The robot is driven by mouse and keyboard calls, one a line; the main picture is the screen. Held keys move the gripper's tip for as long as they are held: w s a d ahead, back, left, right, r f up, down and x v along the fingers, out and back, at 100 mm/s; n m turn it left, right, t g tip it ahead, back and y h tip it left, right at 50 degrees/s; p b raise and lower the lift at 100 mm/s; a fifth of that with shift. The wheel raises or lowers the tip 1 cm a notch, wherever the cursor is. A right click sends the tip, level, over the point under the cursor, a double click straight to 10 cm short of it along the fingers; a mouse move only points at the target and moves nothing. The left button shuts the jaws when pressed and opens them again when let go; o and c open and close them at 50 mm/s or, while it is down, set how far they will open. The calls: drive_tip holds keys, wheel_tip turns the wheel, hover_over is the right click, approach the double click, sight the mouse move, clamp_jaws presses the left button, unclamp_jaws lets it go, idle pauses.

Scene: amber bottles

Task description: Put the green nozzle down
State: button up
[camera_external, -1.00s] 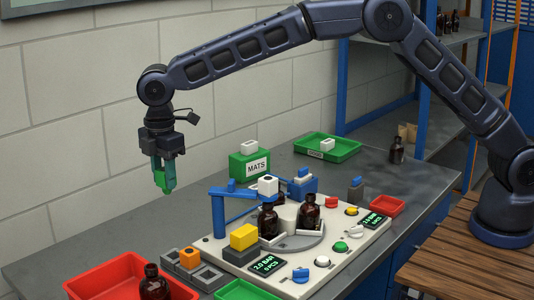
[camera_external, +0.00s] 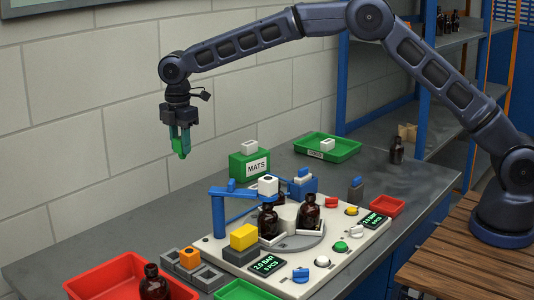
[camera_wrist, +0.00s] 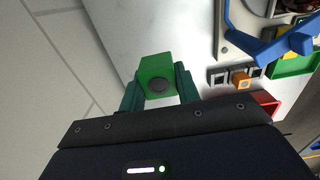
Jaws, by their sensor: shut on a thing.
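My gripper (camera_external: 181,150) is shut on the green nozzle (camera_external: 179,147) and holds it in the air above the left part of the bench, near the wall. In the wrist view the nozzle (camera_wrist: 157,77) is a green block with a dark round spot on its end, between my two green fingers. A grey rack (camera_external: 206,277) stands at the front of the bench with an orange block (camera_external: 189,258) in it. In the wrist view the rack (camera_wrist: 217,77) and the orange block (camera_wrist: 241,80) lie to the right of the nozzle.
A control panel (camera_external: 345,252) with a blue arm (camera_external: 218,214) and brown bottles (camera_external: 308,213) fills the middle. A red bin (camera_external: 100,279) stands front left, a green MATS box (camera_external: 249,167) behind. The grey bench (camera_external: 120,228) is clear below my gripper.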

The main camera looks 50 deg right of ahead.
wheel_tip(320, 180, down, 19)
drive_tip(key=shift+r, duration=0.15)
idle(0.5)
drive_tip(key=o, duration=1)
drive_tip(key=shift+c, duration=0.2)
wheel_tip(320, 180, up, 12)
